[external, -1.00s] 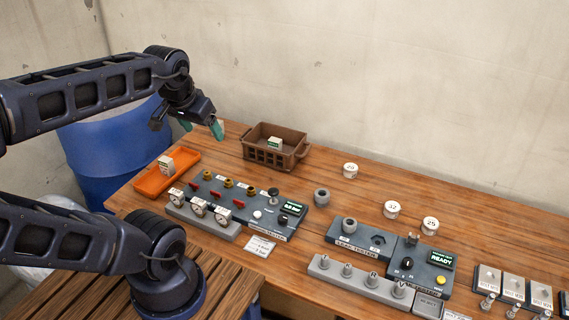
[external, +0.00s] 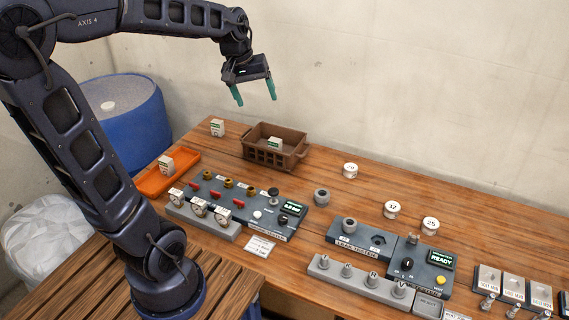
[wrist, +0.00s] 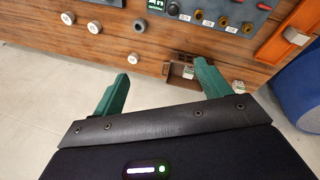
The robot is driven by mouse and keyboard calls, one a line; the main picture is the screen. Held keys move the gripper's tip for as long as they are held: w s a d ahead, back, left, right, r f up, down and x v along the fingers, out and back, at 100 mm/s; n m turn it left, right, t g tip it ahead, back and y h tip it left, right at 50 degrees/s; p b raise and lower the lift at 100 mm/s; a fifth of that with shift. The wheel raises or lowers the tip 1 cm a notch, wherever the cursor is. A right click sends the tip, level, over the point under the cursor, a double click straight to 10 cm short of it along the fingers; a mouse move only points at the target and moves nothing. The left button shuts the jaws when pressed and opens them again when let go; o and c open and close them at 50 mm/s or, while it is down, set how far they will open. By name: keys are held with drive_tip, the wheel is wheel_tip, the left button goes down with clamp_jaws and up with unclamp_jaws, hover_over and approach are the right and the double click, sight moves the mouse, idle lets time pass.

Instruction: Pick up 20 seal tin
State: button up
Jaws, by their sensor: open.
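The 20 seal tin (external: 350,170) is a small white round tin on the table, right of the brown crate; its number is hard to read. It also shows in the wrist view, as a white disc (wrist: 134,57) near the table's edge. Two similar tins stand to its right, marked 32 (external: 392,209) and 25 (external: 430,225). My gripper (external: 255,96) is open and empty, high above the back of the table near the crate, up and to the left of the tin. In the wrist view both green fingers (wrist: 161,72) are spread apart.
The brown crate (external: 289,162) holds a small box. A grey ring (external: 321,196) sits near the 20 tin. The valve panel (external: 230,203), leak tester (external: 362,241) and orange tray (external: 160,184) stand nearby. A blue barrel (external: 130,130) is at the left.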

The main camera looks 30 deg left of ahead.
drive_tip(key=w+d+f+n+g, duration=0.1)
drive_tip(key=w+d+f, duration=0.1)
drive_tip(key=w, duration=0.4)
drive_tip(key=w+d+f+n, duration=0.2)
drive_tip(key=w, duration=0.3)
drive_tip(key=n+g+h, duration=0.2)
drive_tip(key=n+g, duration=0.1)
drive_tip(key=n, duration=0.5)
hover_over(351, 167)
drive_tip(key=a, duration=0.4)
wheel_tip(351, 167, down, 28)
drive_tip(key=f, duration=0.1)
drive_tip(key=shift+w+d+x, duration=0.1)
drive_tip(key=shift+w+x, duration=0.1)
drive_tip(key=shift+x, duration=1.55)
drive_tip(key=shift+w+d+x, duration=0.15)
drive_tip(key=shift+x, duration=1.6)
drive_tip(key=shift+w+d+x, duration=0.1)
drive_tip(key=shift+w+x, duration=0.1)
drive_tip(key=shift+x, duration=1.55)
drive_tip(key=shift+r, duration=0.1)
drive_tip(key=c, duration=1.1)
